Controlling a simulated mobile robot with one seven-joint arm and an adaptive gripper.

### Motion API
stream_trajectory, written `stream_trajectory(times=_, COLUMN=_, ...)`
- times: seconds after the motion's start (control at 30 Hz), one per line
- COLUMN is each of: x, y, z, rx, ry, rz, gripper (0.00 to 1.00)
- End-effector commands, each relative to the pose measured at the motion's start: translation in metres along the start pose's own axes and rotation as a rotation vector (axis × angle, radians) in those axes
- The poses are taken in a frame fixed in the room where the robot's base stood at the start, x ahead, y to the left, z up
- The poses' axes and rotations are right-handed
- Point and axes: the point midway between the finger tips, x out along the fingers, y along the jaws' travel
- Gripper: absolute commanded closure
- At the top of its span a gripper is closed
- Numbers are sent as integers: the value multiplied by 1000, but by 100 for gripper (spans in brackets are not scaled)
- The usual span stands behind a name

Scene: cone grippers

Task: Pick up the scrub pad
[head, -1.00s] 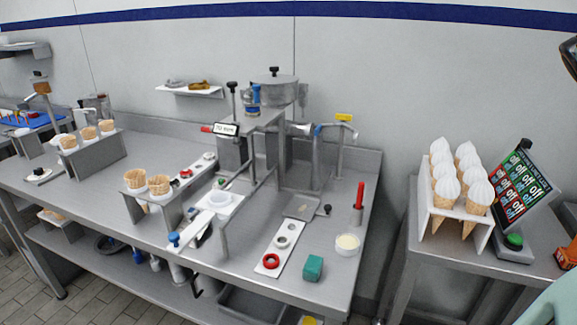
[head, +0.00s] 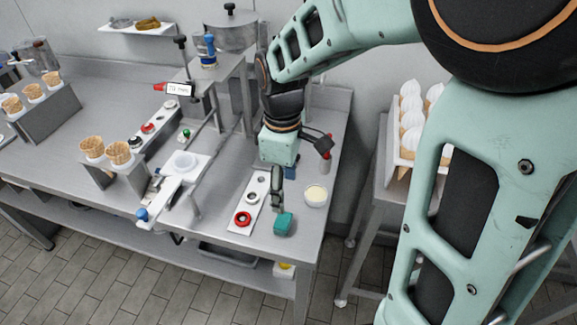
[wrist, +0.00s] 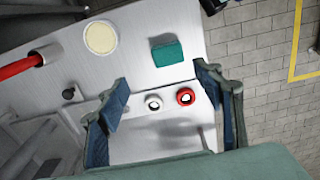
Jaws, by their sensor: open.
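The scrub pad is a small teal-green block (head: 284,224) lying on the steel table near its front right corner. In the wrist view the scrub pad (wrist: 168,53) lies beyond my fingertips, apart from them. My gripper (head: 277,190) is above the table, just behind the pad in the head view. In the wrist view my gripper (wrist: 160,80) has its two fingers spread wide with nothing between them, so it is open and empty.
A white strip with a red ring (head: 243,218) lies left of the pad. A round cream-filled bowl (head: 315,195) stands to its right. A red-handled item (wrist: 25,66) stands beyond the bowl. The table edge is close to the pad, with tiled floor (wrist: 245,60) past it.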

Motion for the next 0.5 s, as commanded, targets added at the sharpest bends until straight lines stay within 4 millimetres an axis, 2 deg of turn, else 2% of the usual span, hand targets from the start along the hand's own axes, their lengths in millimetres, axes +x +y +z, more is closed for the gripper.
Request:
stream_trajectory(times=0.1, x=12, y=-7, z=-5, rx=-1, ry=3, rz=-13, gripper=39)
stream_trajectory(times=0.3, x=44, y=-8, z=-4, rx=-3, ry=2, rz=-13, gripper=39)
stream_trajectory(times=0.5, x=59, y=-7, z=-4, rx=-2, ry=4, rz=-9, gripper=39)
